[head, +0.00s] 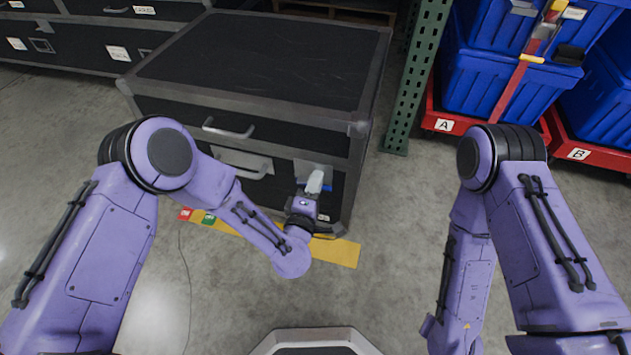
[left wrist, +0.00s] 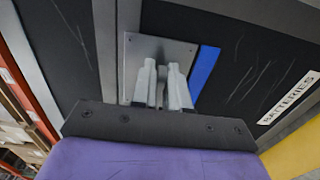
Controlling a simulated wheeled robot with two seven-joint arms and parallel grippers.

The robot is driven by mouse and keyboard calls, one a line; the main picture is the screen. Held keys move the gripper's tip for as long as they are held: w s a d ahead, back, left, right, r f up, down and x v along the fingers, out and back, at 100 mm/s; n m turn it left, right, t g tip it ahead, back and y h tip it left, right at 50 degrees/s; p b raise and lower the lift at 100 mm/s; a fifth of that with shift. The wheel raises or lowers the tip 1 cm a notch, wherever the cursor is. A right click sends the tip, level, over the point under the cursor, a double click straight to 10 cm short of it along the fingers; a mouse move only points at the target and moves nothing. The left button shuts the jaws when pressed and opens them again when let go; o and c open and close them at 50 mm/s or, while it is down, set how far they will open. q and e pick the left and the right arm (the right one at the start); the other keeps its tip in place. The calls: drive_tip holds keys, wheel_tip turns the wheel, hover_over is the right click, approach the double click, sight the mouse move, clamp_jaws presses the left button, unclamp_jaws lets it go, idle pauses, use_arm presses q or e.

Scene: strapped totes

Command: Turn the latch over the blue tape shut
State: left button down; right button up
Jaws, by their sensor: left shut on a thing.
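A black case with grey metal edging (head: 260,60) stands in front of me. My left gripper (head: 315,183) is at the right part of its front face. In the left wrist view the left gripper (left wrist: 162,85) has its two pale fingers closed around a narrow grey latch, which they mostly hide. The latch sits on a square metal plate (left wrist: 160,46). The blue tape (left wrist: 206,70) is a strip just right of the plate, apart from the fingers; a bit of it shows in the head view (head: 328,188). My right gripper is out of view; only its arm shows.
The case front also has a bar handle (head: 229,132) and a "BATTERIES" label (left wrist: 290,98). A yellow floor strip (head: 340,250) lies before it. A green post (head: 412,90) and blue totes (head: 485,80) on red bases stand right. Floor between is clear.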

use_arm(q)
drive_tip(key=shift+f, duration=0.1)
idle(0.3)
drive_tip(key=c, duration=1.2)
unclamp_jaws()
drive_tip(key=shift+a, duration=0.1)
drive_tip(key=shift+c, duration=0.2)
drive_tip(key=p+v, duration=0.2)
drive_tip(key=v, duration=0.8)
drive_tip(key=shift+s, duration=0.3)
